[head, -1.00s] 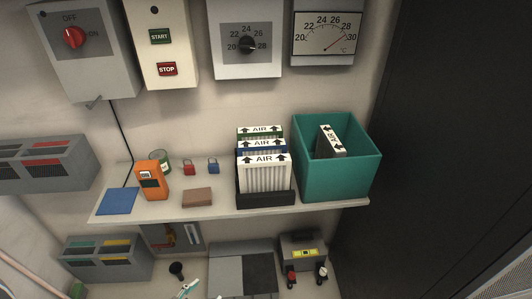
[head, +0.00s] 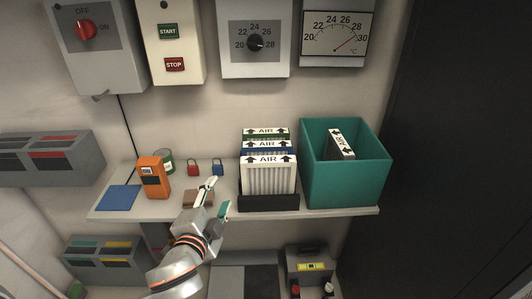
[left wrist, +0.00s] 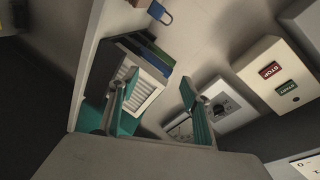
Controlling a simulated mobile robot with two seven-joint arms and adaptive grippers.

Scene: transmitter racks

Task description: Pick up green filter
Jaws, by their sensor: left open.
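The green filter (head: 266,132) stands upright at the back of a row of filters in a black holder (head: 268,203) on the shelf. Only its top, with a white AIR label and green edges, shows in the head view. A blue filter (head: 267,144) and a white filter (head: 268,177) stand in front and hide the rest. My left gripper (head: 216,198) is open and empty, left of the holder and near the shelf's front. In the left wrist view the filters show beyond my open fingers (left wrist: 158,88). My right gripper is not in view.
A teal bin (head: 345,180) with a dark filter (head: 341,145) inside stands right of the holder. Control boxes hang on the wall above.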

